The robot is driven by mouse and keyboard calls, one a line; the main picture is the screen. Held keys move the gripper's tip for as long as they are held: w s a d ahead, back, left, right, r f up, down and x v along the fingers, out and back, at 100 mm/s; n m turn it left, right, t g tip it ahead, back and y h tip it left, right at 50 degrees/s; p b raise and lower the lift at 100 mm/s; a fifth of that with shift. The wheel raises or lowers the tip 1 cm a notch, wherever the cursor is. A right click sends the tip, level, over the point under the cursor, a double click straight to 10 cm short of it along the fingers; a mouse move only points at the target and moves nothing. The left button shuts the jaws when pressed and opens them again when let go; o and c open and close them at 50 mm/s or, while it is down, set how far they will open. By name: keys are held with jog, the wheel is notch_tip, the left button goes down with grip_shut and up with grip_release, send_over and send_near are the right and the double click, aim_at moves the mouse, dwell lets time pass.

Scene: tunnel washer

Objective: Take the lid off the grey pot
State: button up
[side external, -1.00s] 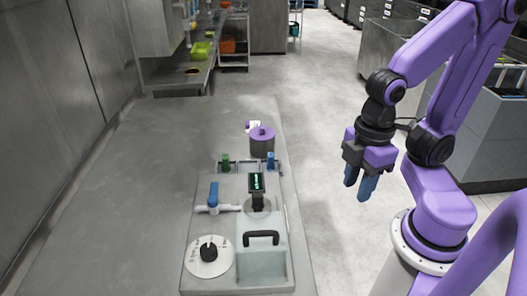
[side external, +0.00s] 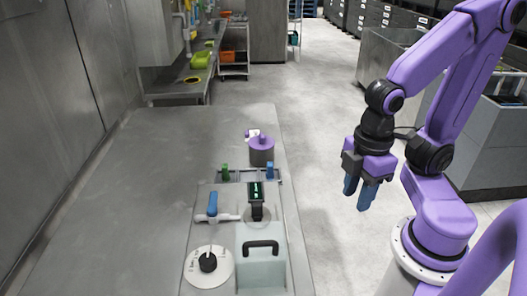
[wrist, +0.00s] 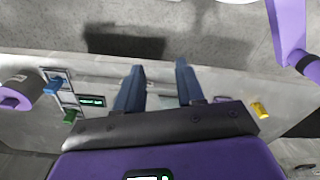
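The grey pot (side external: 261,157) stands upright on the far right part of the metal bench. Its purple lid (side external: 261,143) sits on top, with a small knob. In the wrist view the grey pot (wrist: 22,82) and its purple lid (wrist: 11,100) are at the left edge, partly cut off. My gripper (side external: 359,190) hangs in the air to the right of the bench, apart from the pot, with its blue fingers pointing down. In the wrist view my gripper (wrist: 160,70) has its two fingers spread with nothing between them.
A panel nearer the camera than the pot holds a blue-handled valve (side external: 213,206), a dark display (side external: 256,200), a dial (side external: 208,264) and a box with a black handle (side external: 261,246). A small white and purple item (side external: 252,133) lies behind the pot. The bench's left side (side external: 130,190) is clear.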

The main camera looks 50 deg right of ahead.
jog(key=shift+o, duration=0.3)
jog(key=o, duration=1.1)
